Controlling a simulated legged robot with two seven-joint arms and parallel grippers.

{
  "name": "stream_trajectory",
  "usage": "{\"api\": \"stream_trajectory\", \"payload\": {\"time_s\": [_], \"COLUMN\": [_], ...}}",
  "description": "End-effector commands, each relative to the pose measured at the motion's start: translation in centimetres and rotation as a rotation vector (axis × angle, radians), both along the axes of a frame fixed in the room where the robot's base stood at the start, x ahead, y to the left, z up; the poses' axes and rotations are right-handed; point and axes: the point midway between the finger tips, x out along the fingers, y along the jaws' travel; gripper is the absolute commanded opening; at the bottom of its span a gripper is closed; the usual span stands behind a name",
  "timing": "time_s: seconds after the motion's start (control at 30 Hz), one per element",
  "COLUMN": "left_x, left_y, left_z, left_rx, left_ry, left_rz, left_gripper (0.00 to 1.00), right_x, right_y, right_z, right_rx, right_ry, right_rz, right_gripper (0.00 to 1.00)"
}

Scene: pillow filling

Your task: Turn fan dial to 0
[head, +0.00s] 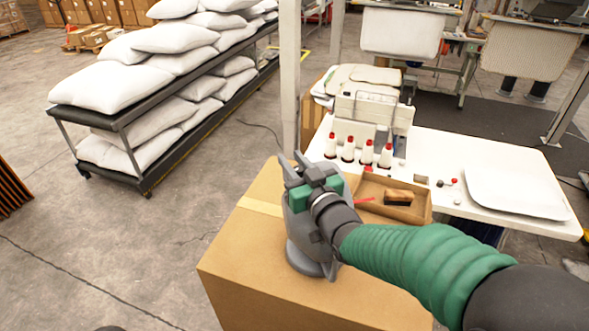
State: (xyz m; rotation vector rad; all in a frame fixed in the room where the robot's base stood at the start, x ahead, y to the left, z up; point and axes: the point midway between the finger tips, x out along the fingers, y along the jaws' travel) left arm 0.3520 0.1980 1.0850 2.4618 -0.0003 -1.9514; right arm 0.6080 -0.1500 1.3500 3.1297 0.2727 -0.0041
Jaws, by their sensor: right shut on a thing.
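A grey fan (302,263) stands upright on a cardboard box (240,265) in the middle of the head view. Its round base shows below, while my right arm hides much of its body. My right gripper (296,163), grey with a green block, is at the top of the fan. It is shut on a part of the fan. The dial cannot be made out behind the gripper, so its setting cannot be read. My left gripper is not in view.
A white table (510,160) behind the box holds a sewing machine (372,112), thread cones (348,149) and a shallow cardboard tray (415,213) with a brush. A rack (140,150) of white pillows stands at the left. The floor between rack and box is clear.

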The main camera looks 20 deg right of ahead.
Motion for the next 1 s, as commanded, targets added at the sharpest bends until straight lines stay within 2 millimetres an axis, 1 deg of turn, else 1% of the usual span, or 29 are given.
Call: {"api": "stream_trajectory", "payload": {"time_s": [0.03, 0.13, 0.57, 0.6, 0.73, 0.77, 1.0], "left_x": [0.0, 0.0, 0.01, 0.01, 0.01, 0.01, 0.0], "left_y": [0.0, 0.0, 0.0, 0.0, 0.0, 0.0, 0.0], "left_z": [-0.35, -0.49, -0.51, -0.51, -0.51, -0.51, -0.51], "left_rx": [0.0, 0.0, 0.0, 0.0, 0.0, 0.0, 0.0], "left_ry": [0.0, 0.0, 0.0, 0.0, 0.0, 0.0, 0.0], "left_rz": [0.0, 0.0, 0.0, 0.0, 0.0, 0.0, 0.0], "left_gripper": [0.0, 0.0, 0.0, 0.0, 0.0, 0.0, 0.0], "right_x": [-0.01, -0.01, 0.02, 0.02, 0.02, 0.02, 0.0], "right_y": [-0.05, 0.03, 0.13, 0.14, 0.14, 0.14, 0.15], "right_z": [-0.24, -0.13, 0.08, 0.08, 0.09, 0.09, 0.08], "right_rx": [0.0, 0.0, -0.001, -0.001, -0.001, -0.001, -0.001], "right_ry": [0.002, 0.001, -0.001, -0.002, -0.002, -0.002, -0.002], "right_rz": [0.01, 0.028, 0.04, 0.04, 0.04, 0.04, 0.04], "right_gripper": [0.0, 0.0, 0.0, 0.26, 0.43, 0.47, 0.47]}}
